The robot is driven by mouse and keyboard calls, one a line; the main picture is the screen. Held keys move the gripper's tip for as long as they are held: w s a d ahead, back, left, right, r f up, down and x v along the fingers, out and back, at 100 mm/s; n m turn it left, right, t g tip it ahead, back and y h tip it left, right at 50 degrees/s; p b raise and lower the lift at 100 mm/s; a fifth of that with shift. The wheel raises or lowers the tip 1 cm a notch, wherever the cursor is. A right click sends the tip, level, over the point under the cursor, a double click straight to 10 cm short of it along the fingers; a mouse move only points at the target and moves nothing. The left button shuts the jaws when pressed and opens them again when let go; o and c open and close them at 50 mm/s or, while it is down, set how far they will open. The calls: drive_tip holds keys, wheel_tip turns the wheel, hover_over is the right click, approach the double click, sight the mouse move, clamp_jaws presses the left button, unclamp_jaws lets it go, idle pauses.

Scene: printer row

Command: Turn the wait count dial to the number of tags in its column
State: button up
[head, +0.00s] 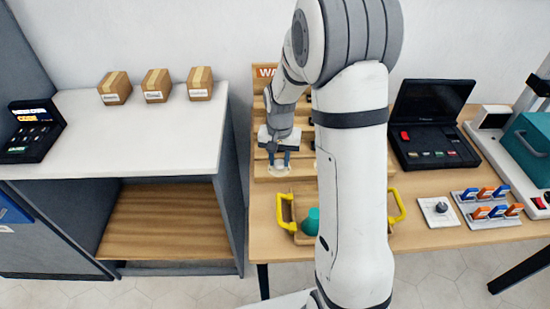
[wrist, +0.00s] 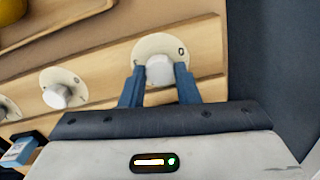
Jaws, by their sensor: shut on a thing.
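My gripper (wrist: 160,74) is shut on a white dial knob (wrist: 159,69) in the wrist view, one blue finger on each side. The knob sits on a round pale plate with a 0 at its upper right; no pointer can be made out. Two more dials show to its left, one whole (wrist: 60,91) and one cut by the edge. In the head view my gripper (head: 279,160) is at the lower left of a wooden board (head: 260,120), over the pale dial plate (head: 281,172). My arm hides most of the board; tags cannot be counted.
A tray with yellow handles (head: 285,212) and a teal item (head: 312,221) stands in front of the board. A black case (head: 433,130) and a pad of orange and blue switches (head: 487,205) lie right. Boxes (head: 157,85) stand on the left counter.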

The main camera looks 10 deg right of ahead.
sight(279, 162)
drive_tip(key=shift+w+r+m, duration=0.1)
drive_tip(key=shift+w+m, duration=0.05)
drive_tip(key=shift+m, duration=0.95)
drive_tip(key=o, duration=1)
drive_tip(key=shift+c, duration=0.2)
wheel_tip(279, 162, up, 8)
drive_tip(key=shift+a+f+p, duration=0.1)
drive_tip(key=shift+f+p, duration=0.05)
drive_tip(key=shift+p, duration=0.15)
